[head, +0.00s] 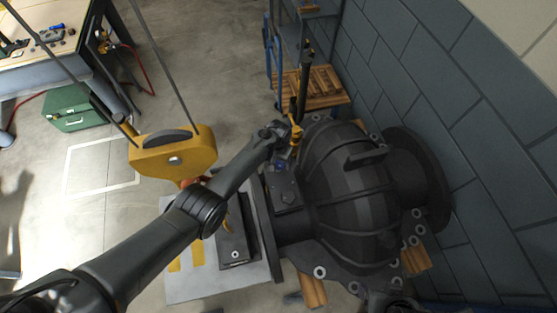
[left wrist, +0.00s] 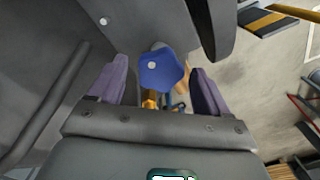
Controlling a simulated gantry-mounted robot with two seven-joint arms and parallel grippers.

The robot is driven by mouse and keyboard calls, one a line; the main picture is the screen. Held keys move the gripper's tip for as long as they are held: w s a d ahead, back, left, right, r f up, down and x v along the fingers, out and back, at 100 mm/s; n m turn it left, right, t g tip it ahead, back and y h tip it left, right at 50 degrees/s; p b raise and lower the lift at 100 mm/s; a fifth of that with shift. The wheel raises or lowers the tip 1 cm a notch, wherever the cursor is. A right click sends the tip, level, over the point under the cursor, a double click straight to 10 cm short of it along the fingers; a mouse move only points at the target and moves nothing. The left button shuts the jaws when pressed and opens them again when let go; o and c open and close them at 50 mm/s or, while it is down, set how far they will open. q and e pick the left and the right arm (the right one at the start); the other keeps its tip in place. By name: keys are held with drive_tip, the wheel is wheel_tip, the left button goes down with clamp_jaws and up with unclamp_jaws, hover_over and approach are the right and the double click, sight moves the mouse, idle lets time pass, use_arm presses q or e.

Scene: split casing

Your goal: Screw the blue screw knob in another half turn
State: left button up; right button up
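The blue screw knob (left wrist: 160,71) shows in the left wrist view with a pale round spot on its face. My left gripper (left wrist: 158,74) has its two purple-grey fingers apart, one on each side of the knob, with a visible gap on both sides. I cannot tell how deep the knob sits between them. In the head view my left arm reaches up from the lower left, and its gripper (head: 278,134) is at the upper left of the dark casing (head: 350,195). I cannot make out my right gripper in either view.
A yellow hoist block (head: 172,152) hangs on cables close to my left arm. A grey plinth (head: 190,288) lies below the arm. A block wall (head: 480,130) stands right of the casing.

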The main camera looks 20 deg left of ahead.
sight(279, 163)
use_arm(q)
drive_tip(key=shift+r+p, duration=0.4)
drive_tip(key=shift+r, duration=0.25)
wheel_tip(279, 163, up, 5)
drive_tip(key=shift+r+p, duration=0.1)
drive_tip(key=shift+p, duration=0.8)
drive_tip(key=shift+r, duration=0.5)
